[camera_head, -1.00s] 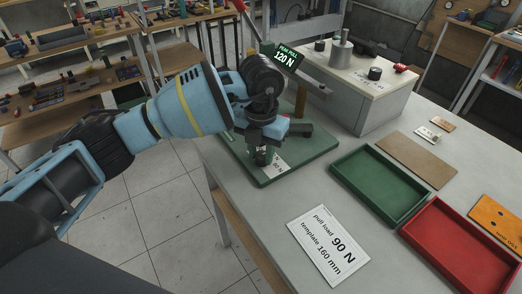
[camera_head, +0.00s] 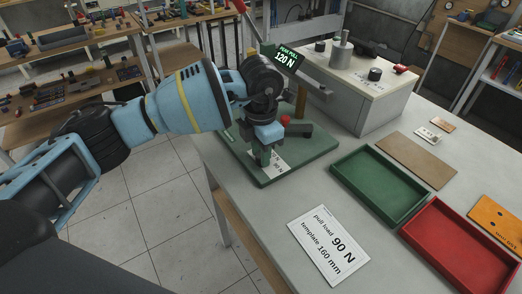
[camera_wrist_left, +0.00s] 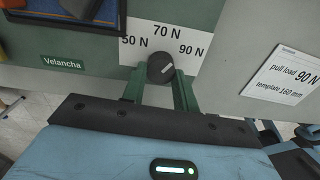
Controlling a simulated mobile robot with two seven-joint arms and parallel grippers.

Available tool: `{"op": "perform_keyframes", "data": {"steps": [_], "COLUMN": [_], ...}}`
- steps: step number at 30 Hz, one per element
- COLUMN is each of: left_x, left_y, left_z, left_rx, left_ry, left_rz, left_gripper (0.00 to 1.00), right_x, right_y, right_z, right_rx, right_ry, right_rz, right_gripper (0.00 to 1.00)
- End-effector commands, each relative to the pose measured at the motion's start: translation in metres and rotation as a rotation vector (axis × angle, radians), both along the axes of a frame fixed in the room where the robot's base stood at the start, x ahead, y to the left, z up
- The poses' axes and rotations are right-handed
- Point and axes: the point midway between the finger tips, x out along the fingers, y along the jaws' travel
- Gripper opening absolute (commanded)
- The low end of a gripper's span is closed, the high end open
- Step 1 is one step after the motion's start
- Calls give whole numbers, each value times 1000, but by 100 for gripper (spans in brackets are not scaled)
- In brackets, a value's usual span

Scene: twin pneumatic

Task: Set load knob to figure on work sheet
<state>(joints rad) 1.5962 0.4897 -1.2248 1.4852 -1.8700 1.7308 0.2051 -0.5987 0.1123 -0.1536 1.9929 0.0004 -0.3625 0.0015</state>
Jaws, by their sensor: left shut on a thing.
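The load knob (camera_wrist_left: 160,68) is a round black knob in the left wrist view, in front of a white scale plate (camera_wrist_left: 165,40) marked 50 N, 70 N and 90 N. A faint pale mark shows on its right side; its exact setting is hard to read. My left gripper (camera_wrist_left: 158,85) has one green finger on each side of the knob and is shut on it. In the head view the left gripper (camera_head: 265,157) points down over the green base plate (camera_head: 301,159), hiding the knob. The white work sheet (camera_head: 328,246) reads pull load 90 N, template 160 mm.
A display (camera_head: 285,55) reads peak pull 120 N. A green tray (camera_head: 345,180) and a red tray (camera_head: 424,246) lie to the right. The table around the sheet is clear.

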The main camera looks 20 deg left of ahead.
Motion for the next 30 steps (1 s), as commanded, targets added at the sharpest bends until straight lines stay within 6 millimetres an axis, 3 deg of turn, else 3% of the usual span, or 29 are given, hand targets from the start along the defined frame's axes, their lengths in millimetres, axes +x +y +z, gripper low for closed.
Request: {"op": "perform_keyframes", "data": {"steps": [15,30], "left_x": [1,1], "left_y": [2,2], "left_z": [-1,-1], "left_rx": [1,1], "left_ry": [2,2], "left_rz": [-384,-486], "left_gripper": [7,7], "right_x": [-2,-9], "right_y": [0,1], "right_z": [-4,-7], "right_rx": [0,1], "right_ry": [6,20], "right_rz": [0,0], "right_gripper": [36,36]}}
